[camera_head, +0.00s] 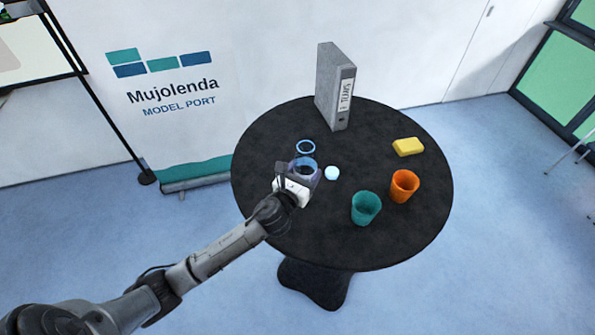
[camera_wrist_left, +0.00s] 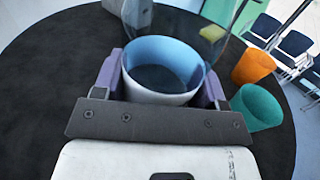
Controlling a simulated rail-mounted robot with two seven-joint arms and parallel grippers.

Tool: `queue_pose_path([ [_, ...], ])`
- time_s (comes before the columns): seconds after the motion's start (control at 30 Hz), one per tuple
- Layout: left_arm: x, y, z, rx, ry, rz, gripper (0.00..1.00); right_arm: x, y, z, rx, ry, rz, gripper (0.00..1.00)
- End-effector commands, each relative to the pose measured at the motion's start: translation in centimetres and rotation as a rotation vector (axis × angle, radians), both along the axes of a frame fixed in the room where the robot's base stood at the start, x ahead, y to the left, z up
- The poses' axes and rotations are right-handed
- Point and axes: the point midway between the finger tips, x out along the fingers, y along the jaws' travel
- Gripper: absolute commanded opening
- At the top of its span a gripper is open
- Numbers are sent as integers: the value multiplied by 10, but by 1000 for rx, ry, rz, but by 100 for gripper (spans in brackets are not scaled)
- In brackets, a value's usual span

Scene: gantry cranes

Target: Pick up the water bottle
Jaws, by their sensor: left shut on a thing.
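The water bottle (camera_head: 305,162) stands upright at the left-middle of the round black table. It appears to have a see-through upper body, a blue ring at the top and a blue-and-white lower part. My left gripper (camera_head: 299,171) is shut on that lower part. In the left wrist view the bottle (camera_wrist_left: 160,97) sits between the two purple fingers of the left gripper (camera_wrist_left: 162,82), one touching each side. The gripper hides its base, so I cannot tell whether it touches the table. My right gripper is not in view.
A pale blue disc (camera_head: 332,173) lies right of the bottle. A teal cup (camera_head: 366,208) and an orange cup (camera_head: 403,187) stand farther right. A yellow block (camera_head: 408,147) and a grey binder (camera_head: 334,87) are toward the back. The black table (camera_head: 263,130) is clear at far left.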

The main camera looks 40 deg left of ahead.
Motion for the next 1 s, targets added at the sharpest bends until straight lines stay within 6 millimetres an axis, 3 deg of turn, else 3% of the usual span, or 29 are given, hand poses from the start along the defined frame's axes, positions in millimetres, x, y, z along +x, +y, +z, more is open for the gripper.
queue_pose_path([
  [0.5,0,-47,29,-1,-3,-2,35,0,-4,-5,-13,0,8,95],
  [1.0,0,-74,45,0,-3,-1,35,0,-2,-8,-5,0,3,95],
])
